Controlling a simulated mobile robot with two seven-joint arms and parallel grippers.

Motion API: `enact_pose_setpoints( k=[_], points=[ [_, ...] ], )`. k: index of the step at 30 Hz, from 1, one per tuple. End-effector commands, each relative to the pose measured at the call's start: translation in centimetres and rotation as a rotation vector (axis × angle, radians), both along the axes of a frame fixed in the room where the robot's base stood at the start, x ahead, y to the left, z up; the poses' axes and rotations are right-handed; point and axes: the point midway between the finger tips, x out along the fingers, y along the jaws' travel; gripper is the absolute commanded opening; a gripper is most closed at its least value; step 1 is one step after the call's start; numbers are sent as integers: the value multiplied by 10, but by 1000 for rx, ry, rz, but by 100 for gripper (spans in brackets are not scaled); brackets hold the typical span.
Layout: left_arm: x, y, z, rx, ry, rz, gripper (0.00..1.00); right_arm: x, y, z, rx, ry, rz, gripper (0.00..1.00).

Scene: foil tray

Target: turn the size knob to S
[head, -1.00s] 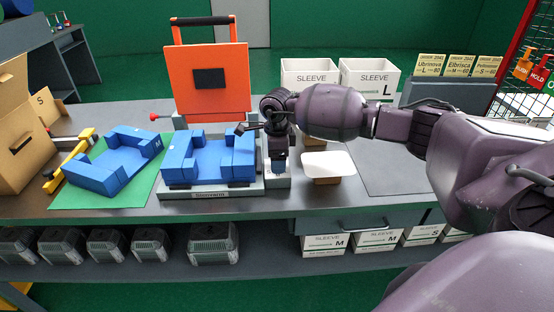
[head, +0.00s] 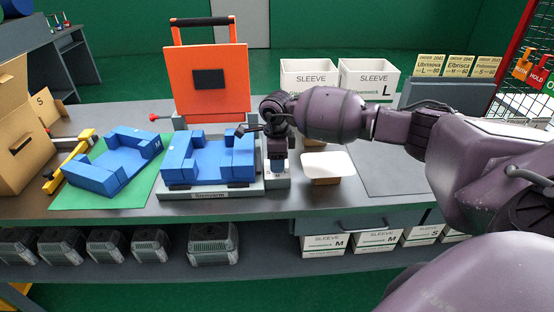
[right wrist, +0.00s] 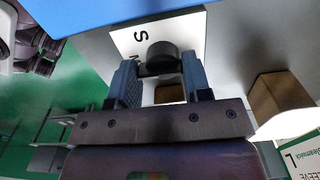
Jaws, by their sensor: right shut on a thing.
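The size knob (right wrist: 162,57) is a dark round knob in the right wrist view. It sits on a white label (right wrist: 135,40) with a black S; part of another letter shows beside the knob. My right gripper (right wrist: 160,78) has one finger on each side of the knob and is shut on it. In the head view my right gripper (head: 277,167) points down at the right end of the press (head: 210,193), and it hides the knob there. The knob's pointer mark cannot be made out. My left gripper is not in view.
The press has a raised orange lid (head: 207,105) and blue blocks (head: 215,160) on its bed. Another blue form (head: 95,178) lies on a green mat (head: 130,197) to the left. A white-topped stand (head: 327,165) is close on the right. Two sleeve boxes (head: 310,75) stand behind.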

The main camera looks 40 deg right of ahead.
Motion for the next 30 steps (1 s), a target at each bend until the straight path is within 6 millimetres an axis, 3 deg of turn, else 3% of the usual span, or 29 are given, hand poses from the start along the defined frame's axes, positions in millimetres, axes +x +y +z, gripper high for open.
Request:
enact_pose_setpoints(
  k=[8,20,30],
  points=[
    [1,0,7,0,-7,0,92,1,1,2,1,-2,-153,21],
    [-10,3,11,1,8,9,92,2,1,3,1,-2,-525,21],
    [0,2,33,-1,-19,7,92,2,2,3,2,-1,-810,21]
  ],
)
